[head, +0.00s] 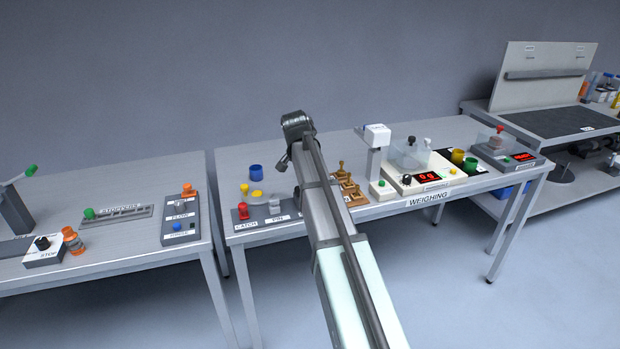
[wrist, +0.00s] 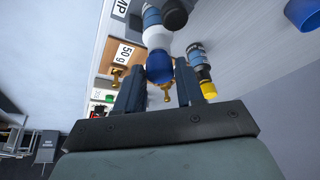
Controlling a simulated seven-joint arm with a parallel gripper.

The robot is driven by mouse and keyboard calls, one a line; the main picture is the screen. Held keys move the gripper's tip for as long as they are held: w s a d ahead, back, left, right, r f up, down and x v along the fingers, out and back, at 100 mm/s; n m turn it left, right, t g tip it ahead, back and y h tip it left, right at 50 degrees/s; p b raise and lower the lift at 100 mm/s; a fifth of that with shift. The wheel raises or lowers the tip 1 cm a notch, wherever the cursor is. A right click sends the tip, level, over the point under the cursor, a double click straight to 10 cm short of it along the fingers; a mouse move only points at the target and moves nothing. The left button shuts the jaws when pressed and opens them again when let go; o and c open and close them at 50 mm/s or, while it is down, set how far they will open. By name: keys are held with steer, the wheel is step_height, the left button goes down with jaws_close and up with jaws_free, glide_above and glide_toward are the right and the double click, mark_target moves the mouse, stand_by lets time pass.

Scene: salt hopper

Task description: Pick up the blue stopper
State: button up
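A rounded blue piece, which looks like the blue stopper (wrist: 159,67), shows in the wrist view at the end of a white and blue body (wrist: 157,38). My gripper (wrist: 159,66) has its two dark fingers apart, with the blue piece between or just beyond their tips. I see no clear grip on it; whether a finger touches it I cannot tell. In the head view my arm (head: 330,215) reaches over the weighing table, and it hides the fingers and the stopper.
A yellow-ended part (wrist: 208,90) is close right of my fingers. A 50 g label (wrist: 125,53) and brass weights (wrist: 167,91) lie beyond. A blue cup (head: 255,170) stands on the table, left of my arm. A balance (head: 418,178) stands to the right.

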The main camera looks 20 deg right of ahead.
steer(key=c, duration=0.6)
